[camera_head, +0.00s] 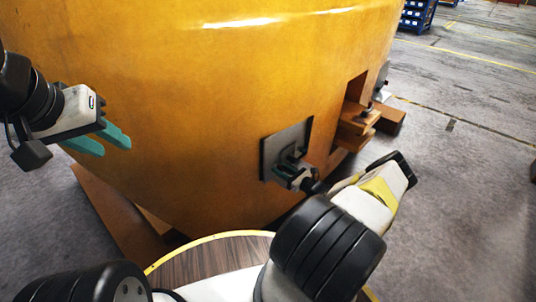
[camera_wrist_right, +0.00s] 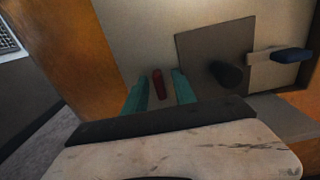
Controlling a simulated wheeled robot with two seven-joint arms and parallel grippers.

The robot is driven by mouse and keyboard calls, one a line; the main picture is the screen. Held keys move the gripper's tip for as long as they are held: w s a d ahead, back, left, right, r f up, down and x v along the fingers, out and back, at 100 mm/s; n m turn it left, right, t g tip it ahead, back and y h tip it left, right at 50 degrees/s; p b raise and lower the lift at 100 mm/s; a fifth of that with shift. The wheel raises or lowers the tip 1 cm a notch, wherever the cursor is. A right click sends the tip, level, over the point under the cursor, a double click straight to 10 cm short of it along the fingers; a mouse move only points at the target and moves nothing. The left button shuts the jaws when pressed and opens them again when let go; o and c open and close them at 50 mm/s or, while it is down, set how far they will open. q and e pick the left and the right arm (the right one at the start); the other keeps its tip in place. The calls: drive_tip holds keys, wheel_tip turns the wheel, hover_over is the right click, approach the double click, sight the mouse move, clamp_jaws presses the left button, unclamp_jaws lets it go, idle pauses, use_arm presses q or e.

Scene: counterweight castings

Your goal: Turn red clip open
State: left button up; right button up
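The red clip (camera_wrist_right: 158,84) shows in the right wrist view as a small upright dark red piece on the pale face of the casting. My right gripper (camera_wrist_right: 160,92) is open, with one teal finger on each side of the clip and a visible gap to each. I cannot tell how deep the fingers reach around it. In the head view my right gripper (camera_head: 292,170) is at the grey plate (camera_head: 287,147), and the clip is hidden there. My left gripper (camera_head: 103,140) is open and empty, with its teal fingers apart, left of the casting.
The large orange casting (camera_head: 200,100) fills the middle of the head view. A dark round knob (camera_wrist_right: 228,74) and a blue-tipped lever (camera_wrist_right: 290,55) are right of the clip. Brown blocks (camera_head: 358,125) jut from an opening on the right. Open grey floor (camera_head: 460,150) lies beyond.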

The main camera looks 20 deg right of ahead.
drive_tip(key=v, duration=0.7)
drive_tip(key=shift+s+d, duration=0.2)
drive_tip(key=shift+s, duration=0.1)
